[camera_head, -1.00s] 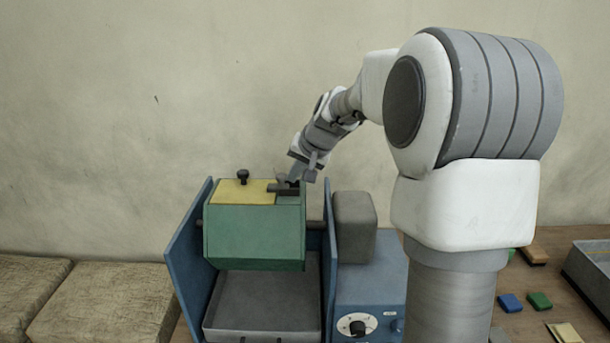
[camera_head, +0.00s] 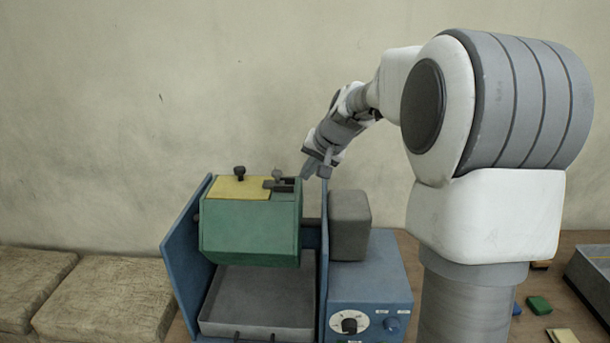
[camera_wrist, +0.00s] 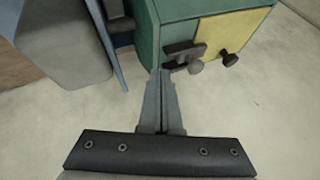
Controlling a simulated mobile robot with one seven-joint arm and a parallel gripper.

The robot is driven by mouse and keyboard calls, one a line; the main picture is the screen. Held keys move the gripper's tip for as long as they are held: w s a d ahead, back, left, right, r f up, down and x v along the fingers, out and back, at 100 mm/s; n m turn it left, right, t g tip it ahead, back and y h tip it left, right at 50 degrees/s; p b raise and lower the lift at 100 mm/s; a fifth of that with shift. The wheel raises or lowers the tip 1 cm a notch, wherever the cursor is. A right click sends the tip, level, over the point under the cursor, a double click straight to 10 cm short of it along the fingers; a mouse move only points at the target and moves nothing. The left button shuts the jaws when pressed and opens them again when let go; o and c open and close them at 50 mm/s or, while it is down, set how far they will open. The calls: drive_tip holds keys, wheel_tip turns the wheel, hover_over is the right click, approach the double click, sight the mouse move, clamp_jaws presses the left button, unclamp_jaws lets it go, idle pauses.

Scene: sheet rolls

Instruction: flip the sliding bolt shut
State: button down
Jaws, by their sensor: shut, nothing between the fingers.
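The sliding bolt (camera_head: 279,185) is a dark bar with a small upright knob, on top of the green drum (camera_head: 250,232) at its right end. Its left end reaches to the edge of the yellow lid (camera_head: 238,188) and appears to overlap it slightly. In the wrist view the bolt (camera_wrist: 184,54) lies just beyond my fingertips, its end at the lid's edge (camera_wrist: 222,33). My gripper (camera_head: 309,172) is shut and empty, just right of the bolt, above the drum's right end. In the wrist view the fingertips (camera_wrist: 161,74) look close to the bolt; contact is unclear.
A dark knob (camera_head: 240,173) stands on the lid. Blue side plates (camera_head: 183,245) flank the drum, with a grey tray (camera_head: 258,328) below. A grey block (camera_head: 349,226) and a blue control box (camera_head: 370,290) stand right. Stone-like blocks (camera_head: 100,300) lie left.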

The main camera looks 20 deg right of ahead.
drive_tip(key=b+v, duration=0.1)
drive_tip(key=v, duration=0.8)
drive_tip(key=shift+w+a, duration=0.1)
drive_tip(key=shift+w, duration=0.05)
